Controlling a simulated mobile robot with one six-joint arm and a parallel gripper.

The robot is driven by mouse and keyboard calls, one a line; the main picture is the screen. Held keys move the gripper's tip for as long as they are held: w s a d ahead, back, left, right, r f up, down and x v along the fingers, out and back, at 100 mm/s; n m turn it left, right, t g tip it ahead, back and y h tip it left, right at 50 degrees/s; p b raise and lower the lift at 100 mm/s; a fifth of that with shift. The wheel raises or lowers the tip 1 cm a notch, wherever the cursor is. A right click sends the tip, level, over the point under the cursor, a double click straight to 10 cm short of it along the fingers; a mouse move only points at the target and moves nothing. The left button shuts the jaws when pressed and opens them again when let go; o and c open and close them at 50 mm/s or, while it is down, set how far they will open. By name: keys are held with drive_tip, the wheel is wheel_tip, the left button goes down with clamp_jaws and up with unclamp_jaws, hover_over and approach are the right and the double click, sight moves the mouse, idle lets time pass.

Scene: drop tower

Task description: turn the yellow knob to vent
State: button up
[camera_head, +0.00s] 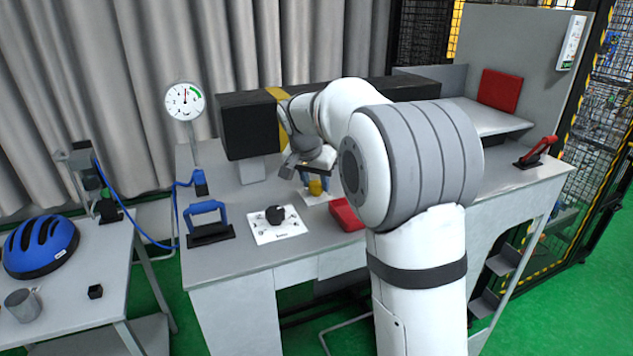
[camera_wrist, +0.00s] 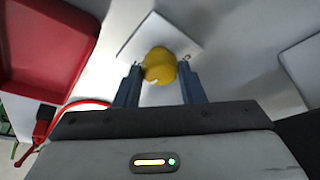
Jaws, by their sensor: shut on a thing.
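The yellow knob (camera_wrist: 160,66) sits on a white plate (camera_wrist: 137,40) in the wrist view, between the two blue-grey fingers of my gripper (camera_wrist: 160,80). The fingers are closed on its sides. A small light mark shows on the knob's near edge. In the head view the yellow knob (camera_head: 315,187) shows below my gripper (camera_head: 314,180), over the grey bench, partly hidden by the gripper. The labels on the plate are not readable, so the knob's setting cannot be told.
A black knob (camera_head: 274,215) on a white plate stands to the left. A red tray (camera_head: 346,214) lies close on the right. A round gauge (camera_head: 185,101), a blue-handled clamp (camera_head: 207,222) and a red-handled lever (camera_head: 536,153) are on the bench. A black beam (camera_head: 247,126) stands behind.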

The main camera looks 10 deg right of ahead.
idle(0.3)
drive_tip(key=o, duration=1)
drive_tip(key=v, duration=0.7)
drive_tip(key=shift+r+b, duration=0.35)
drive_tip(key=shift+s+a, duration=0.15)
drive_tip(key=shift+s, duration=0.05)
drive_tip(key=s+f+n+y, duration=0.1)
drive_tip(key=s+f, duration=0.3)
drive_tip(key=s, duration=0.6)
drive_tip(key=s+d+f+n, duration=0.1)
drive_tip(key=s+f+n, duration=0.2)
drive_tip(key=s, duration=0.8)
drive_tip(key=s+d+f+n+y, duration=0.1)
drive_tip(key=s+f+n, duration=0.1)
drive_tip(key=s+f, duration=0.4)
drive_tip(key=s, duration=0.5)
drive_tip(key=shift+d+n+g+y, duration=0.2)
drive_tip(key=shift+n+g+y, duration=0.1)
drive_tip(key=shift+n, duration=0.1)
